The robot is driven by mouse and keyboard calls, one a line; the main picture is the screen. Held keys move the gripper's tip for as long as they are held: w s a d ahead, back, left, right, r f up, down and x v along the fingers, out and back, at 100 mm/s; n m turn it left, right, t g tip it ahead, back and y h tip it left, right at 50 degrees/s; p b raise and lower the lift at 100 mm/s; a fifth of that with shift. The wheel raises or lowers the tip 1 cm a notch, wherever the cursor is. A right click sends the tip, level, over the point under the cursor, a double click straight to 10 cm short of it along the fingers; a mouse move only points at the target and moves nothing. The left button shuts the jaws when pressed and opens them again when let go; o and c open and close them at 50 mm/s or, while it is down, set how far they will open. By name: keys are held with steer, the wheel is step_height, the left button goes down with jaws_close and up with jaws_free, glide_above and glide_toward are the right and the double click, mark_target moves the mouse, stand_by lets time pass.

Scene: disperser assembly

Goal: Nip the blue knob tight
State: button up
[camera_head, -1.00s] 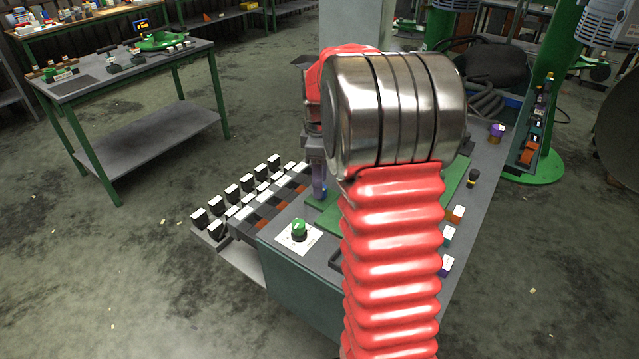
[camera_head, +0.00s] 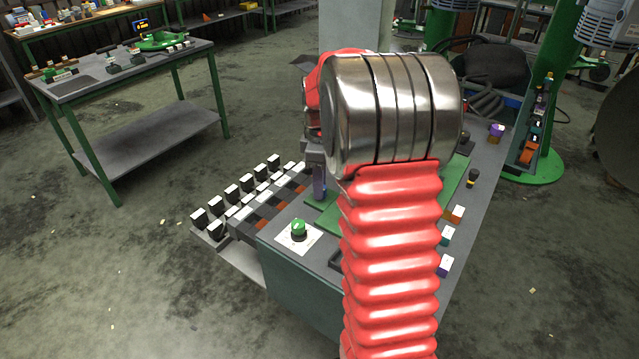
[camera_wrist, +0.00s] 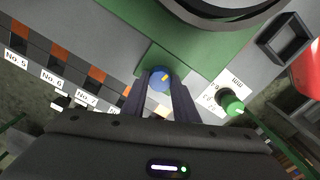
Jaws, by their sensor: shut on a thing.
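The blue knob (camera_wrist: 160,78) shows in the wrist view between the tips of my gripper (camera_wrist: 160,88), with a small yellow mark on its top. My gripper is shut on it, one finger on each side. The knob sits over a small green block or plate (camera_wrist: 151,57) at the edge of the grey bench top. In the head view my gripper (camera_head: 318,190) points down at the bench, left of my red arm. The knob cannot be made out there, and my arm hides much of the bench behind it.
A green knob (camera_head: 298,230) on a white card stands near the bench's front corner; it also shows in the wrist view (camera_wrist: 232,103). Numbered slots with orange blocks (camera_wrist: 60,52) lie to the left. Small coloured blocks (camera_head: 456,214) line the bench's right side.

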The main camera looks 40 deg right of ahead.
steer(key=shift+m, duration=0.4)
steer(key=shift+c, duration=0.4)
steer(key=m, duration=2.1)
steer(key=o, duration=1.1)
steer(key=shift+c, duration=0.2)
steer(key=shift+r, duration=0.15)
step_height(320, 180, up, 14)
steer(key=shift+f, duration=0.25)
